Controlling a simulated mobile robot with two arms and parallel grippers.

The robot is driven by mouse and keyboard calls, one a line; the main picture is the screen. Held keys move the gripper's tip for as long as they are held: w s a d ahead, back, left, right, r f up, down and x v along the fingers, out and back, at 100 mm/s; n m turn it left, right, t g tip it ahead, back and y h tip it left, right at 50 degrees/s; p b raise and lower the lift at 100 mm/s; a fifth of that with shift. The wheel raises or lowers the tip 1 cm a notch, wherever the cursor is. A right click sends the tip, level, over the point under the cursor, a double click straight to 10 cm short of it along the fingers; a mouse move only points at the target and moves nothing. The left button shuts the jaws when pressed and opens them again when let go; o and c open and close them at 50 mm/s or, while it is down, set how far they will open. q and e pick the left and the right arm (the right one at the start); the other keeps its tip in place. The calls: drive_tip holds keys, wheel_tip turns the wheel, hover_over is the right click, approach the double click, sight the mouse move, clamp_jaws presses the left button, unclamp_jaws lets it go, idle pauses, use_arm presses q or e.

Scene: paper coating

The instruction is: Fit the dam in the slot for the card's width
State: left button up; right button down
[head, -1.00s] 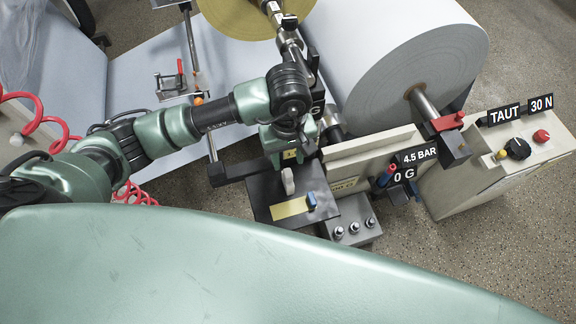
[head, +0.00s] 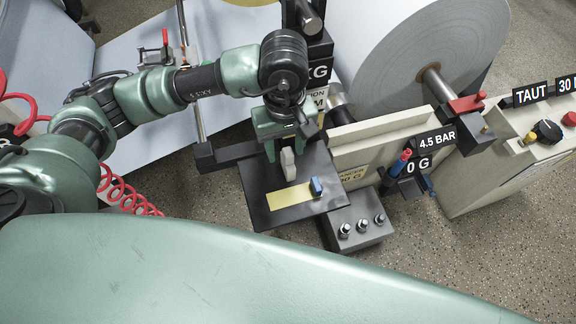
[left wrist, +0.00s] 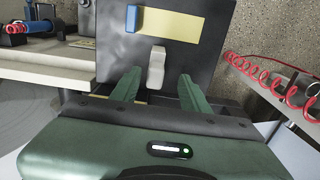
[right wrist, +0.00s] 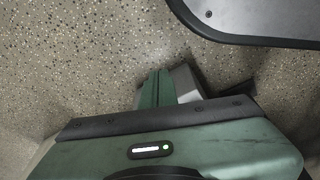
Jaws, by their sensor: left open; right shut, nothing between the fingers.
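A pale grey upright piece (head: 289,165), possibly the dam, stands on a black plate (head: 318,170). In the left wrist view the piece (left wrist: 156,68) shows between the fingers, with a gap on each side. My left gripper (head: 281,150) is open over the plate. It also shows in the left wrist view (left wrist: 156,82). A yellow card-like strip (head: 287,197) lies flat on the plate, with a small blue block (head: 316,187) at its right end. I cannot make out the slot. My right gripper (right wrist: 157,88) is shut and empty over the speckled floor.
A big paper roll (head: 410,60) stands behind the plate. A grey block with several metal studs (head: 357,228) sits right of the plate. A pressure sign (head: 436,140) and a control box (head: 500,165) stand at right. A red coiled hose (head: 125,190) hangs at left.

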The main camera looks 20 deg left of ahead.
sight(288, 164)
use_arm(q)
drive_tip(key=f, duration=0.7)
drive_tip(key=shift+w+d+f, duration=0.2)
drive_tip(key=shift+w+d, duration=0.05)
clamp_jaws()
